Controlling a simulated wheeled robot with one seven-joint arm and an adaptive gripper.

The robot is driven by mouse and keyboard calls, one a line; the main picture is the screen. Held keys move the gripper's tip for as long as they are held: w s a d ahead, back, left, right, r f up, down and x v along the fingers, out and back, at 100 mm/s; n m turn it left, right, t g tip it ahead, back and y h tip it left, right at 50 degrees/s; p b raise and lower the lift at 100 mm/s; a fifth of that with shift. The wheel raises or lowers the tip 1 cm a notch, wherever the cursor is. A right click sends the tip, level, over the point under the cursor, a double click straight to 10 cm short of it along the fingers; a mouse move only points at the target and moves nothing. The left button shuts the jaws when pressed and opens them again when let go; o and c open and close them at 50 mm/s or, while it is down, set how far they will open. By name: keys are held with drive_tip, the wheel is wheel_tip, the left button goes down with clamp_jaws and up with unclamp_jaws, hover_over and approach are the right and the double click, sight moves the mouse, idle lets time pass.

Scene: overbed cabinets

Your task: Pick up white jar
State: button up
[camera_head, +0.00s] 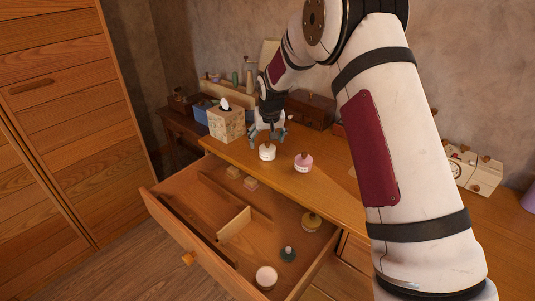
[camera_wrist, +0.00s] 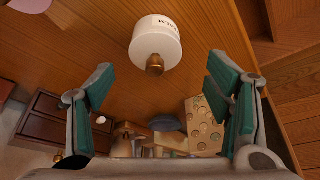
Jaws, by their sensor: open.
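A white jar (camera_head: 267,153) with a small gold knob stands on the dresser top near its front edge. In the wrist view this white jar (camera_wrist: 156,40) shows at the upper middle, with dark lettering on its side and its gold knob towards me. My gripper (camera_head: 266,134) is just above and behind the jar. In the wrist view my gripper (camera_wrist: 163,80) has its two green-padded fingers wide apart and nothing between them. The jar appears beyond the fingertips, with no contact visible. Another white round container (camera_head: 266,277) lies in the open drawer.
A pink jar (camera_head: 303,161) stands close to the right of the white jar. A tissue box (camera_head: 226,123) and a dark wooden box (camera_head: 310,109) are behind.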

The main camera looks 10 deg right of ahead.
sight(268, 143)
drive_tip(key=x, duration=0.4)
drive_tip(key=shift+d+f, duration=0.25)
drive_tip(key=shift+f, duration=0.05)
drive_tip(key=c, duration=1.4)
drive_tip(key=shift+r, duration=0.1)
